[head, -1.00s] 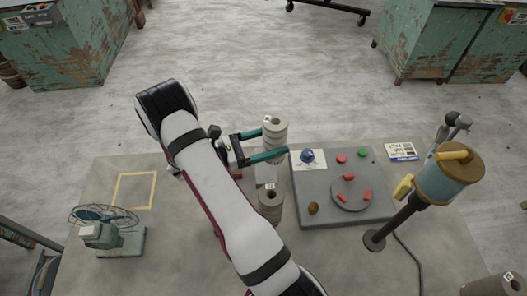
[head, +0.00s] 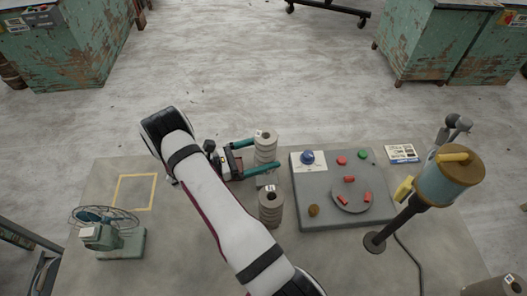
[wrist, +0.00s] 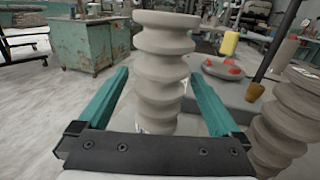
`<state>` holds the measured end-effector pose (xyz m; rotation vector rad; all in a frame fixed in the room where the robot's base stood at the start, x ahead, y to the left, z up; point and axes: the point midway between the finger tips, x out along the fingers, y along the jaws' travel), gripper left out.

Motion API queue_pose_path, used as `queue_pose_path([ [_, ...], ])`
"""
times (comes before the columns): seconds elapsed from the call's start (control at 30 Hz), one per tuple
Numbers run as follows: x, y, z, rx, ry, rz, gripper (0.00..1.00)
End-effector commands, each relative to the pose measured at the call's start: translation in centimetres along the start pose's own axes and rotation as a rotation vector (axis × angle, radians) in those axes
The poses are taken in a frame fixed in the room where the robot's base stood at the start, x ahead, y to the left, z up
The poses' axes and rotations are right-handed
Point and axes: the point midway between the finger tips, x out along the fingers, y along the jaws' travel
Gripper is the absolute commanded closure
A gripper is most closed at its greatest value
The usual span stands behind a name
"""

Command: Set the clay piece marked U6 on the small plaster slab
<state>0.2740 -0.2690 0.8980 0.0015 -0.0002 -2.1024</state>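A tall ribbed grey clay piece (head: 265,151) stands upright between the fingers of my gripper (head: 258,156). I cannot tell whether the base touches the slab. A second ribbed piece (head: 271,210), with an unreadable tag, stands nearer the camera; it also shows at right in the wrist view (wrist: 285,120).
A large grey board (head: 330,215) to the right carries a blue item (head: 308,157), a round disc (head: 362,201) with red pieces, and a brown lump (head: 313,211). A lamp-like stand (head: 374,241) is at right, a fan (head: 103,235) at left. A taped square (head: 135,190) is empty.

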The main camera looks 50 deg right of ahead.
Motion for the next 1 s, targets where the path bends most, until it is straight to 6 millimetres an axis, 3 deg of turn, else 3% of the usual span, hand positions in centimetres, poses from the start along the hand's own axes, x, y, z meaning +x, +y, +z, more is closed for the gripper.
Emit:
queue_pose_path([
  [0.17, -0.2, 0.0, 0.3, 0.000, 0.000, 0.001, 0.00],
  [0.53, -9.6, 0.0, 0.2, 0.002, 0.001, 0.004, 0.00],
  [0.67, -11.5, 0.0, 0.2, 0.001, 0.000, 0.001, 0.00],
  [0.83, -12.1, -0.1, 0.4, 0.002, 0.003, -0.003, 0.00],
  [0.93, -12.1, -0.5, 2.0, 0.042, 0.054, -0.034, 0.00],
  [1.0, -12.1, -1.6, 4.8, 0.116, 0.149, -0.094, 0.00],
])
